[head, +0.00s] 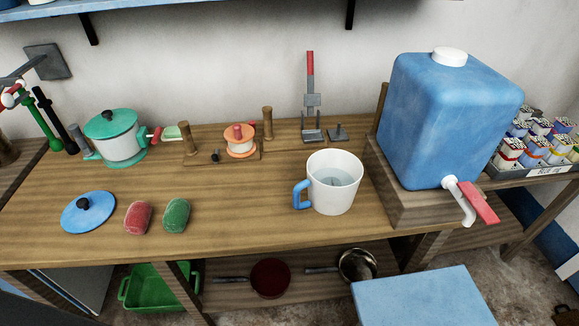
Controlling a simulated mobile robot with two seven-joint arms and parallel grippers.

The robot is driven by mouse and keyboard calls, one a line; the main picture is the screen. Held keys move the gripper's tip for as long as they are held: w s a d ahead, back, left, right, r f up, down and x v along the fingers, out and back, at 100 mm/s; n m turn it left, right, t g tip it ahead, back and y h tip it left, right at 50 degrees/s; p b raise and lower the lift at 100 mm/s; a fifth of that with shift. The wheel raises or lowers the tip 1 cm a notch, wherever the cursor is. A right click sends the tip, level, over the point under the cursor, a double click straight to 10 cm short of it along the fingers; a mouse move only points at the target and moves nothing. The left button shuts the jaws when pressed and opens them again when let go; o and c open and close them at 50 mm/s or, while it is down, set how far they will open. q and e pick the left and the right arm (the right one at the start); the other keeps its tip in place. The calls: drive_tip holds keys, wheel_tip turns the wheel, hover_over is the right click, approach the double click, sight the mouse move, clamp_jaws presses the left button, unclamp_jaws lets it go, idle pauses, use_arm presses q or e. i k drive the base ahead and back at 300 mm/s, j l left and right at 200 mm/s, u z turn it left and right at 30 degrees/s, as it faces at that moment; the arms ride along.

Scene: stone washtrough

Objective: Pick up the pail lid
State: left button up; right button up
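A round blue lid (88,212) with a black knob lies flat on the left part of the wooden counter, near its front edge. It looks like the pail lid. Nothing covers it. A white pail-like vessel (334,180) with a blue side handle stands open and upright near the middle, with what looks like water inside. Neither of my grippers shows in the head view.
A red sponge (137,217) and a green sponge (176,215) lie just right of the lid. A green-lidded white pot (116,138) stands behind it. A blue water tank (447,120) with a red-handled tap stands at right. The counter's front middle (240,215) is clear.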

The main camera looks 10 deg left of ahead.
sight(88, 211)
drive_tip(key=k+j, duration=0.1)
drive_tip(key=j, duration=0.3)
drive_tip(key=k+j+z, duration=0.15)
drive_tip(key=j, duration=0.25)
drive_tip(key=k+j, duration=0.1)
drive_tip(key=j, duration=0.25)
drive_tip(key=k+j+z, duration=0.1)
drive_tip(key=j, duration=0.3)
drive_tip(key=k+j+z, duration=0.1)
drive_tip(key=j, duration=0.25)
drive_tip(key=k+j, duration=0.2)
drive_tip(key=j, duration=0.15)
drive_tip(key=k+j+z, duration=0.15)
drive_tip(key=j, duration=0.25)
